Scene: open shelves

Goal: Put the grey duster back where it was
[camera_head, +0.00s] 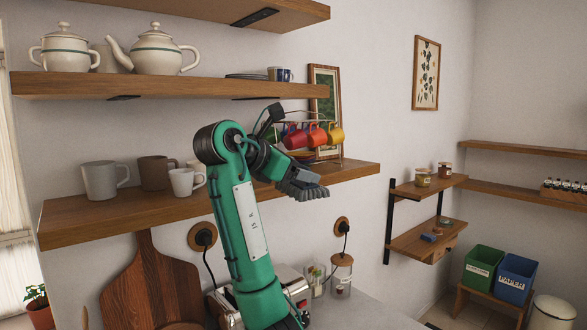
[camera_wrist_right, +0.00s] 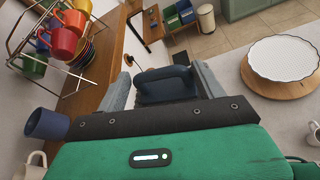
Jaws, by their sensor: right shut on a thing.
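My right gripper (camera_head: 300,181) is in front of the middle shelf's edge in the head view, just below and right of the mug rack. In the right wrist view the gripper (camera_wrist_right: 164,80) is shut on the grey duster (camera_wrist_right: 166,88), whose dark blue-grey body shows between the two pale grey fingers. In the head view I cannot clearly tell duster from fingers at the arm's end. The middle shelf (camera_head: 225,205) has bare wood in front of the mugs and at its right end. My left gripper is not in view.
A wire rack with coloured mugs (camera_head: 318,136) stands on the shelf near the gripper, with a picture frame (camera_head: 337,90) behind. Grey, brown and white mugs (camera_head: 185,181) stand further left. The upper shelf (camera_head: 130,84) holds teapots. A jar (camera_head: 341,275) stands on the counter below.

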